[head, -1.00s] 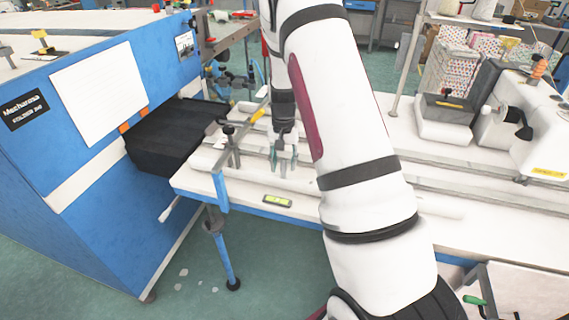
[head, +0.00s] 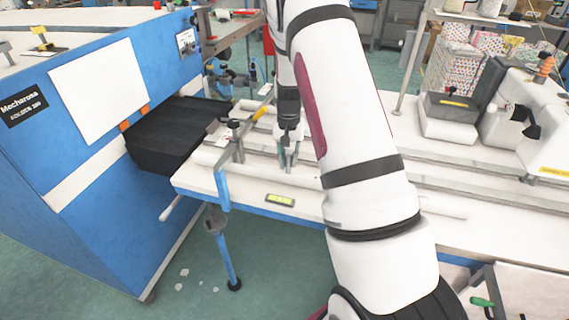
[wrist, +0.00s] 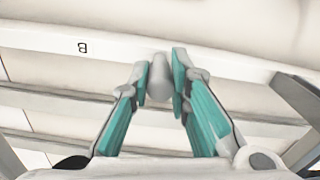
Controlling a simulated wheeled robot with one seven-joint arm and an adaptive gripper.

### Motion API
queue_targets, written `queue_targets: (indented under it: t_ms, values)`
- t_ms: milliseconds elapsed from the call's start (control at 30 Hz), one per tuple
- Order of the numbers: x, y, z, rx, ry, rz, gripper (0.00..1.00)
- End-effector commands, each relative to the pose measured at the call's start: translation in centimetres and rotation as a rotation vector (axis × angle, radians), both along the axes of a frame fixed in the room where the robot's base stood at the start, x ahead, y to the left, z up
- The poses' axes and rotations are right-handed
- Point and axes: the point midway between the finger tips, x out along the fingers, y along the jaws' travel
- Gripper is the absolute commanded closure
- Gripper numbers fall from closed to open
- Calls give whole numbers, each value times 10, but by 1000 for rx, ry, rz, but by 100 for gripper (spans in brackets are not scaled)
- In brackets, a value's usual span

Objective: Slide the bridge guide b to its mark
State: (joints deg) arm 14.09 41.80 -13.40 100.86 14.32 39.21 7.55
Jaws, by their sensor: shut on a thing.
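My gripper (wrist: 161,68) is shut on a pale grey rounded knob or post in the wrist view; its teal-lined fingers flank it. I take this post to be part of bridge guide b (wrist: 160,83); the rest of the guide is not clear. In the head view my gripper (head: 288,158) is low over the white table, and the held part is too small to make out. I cannot tell which line is the guide's mark.
The white table (head: 245,186) carries long pale rails. A clamp-like bridge with a black knob (head: 233,124) stands left of my gripper, beside a black block (head: 165,145) at the blue machine (head: 75,195). A small lit display (head: 280,200) is on the front edge.

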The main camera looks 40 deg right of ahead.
Motion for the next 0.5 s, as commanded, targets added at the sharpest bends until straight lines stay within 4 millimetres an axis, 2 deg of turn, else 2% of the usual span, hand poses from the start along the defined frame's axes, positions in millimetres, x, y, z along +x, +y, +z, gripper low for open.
queue_targets:
  t_ms: [33, 200, 500]
  values:
    - [11, -9, -3, -5, -8, -4, 100]
    - [22, -25, -2, -5, -8, -2, 100]
    - [25, -30, 1, -3, -6, 0, 100]
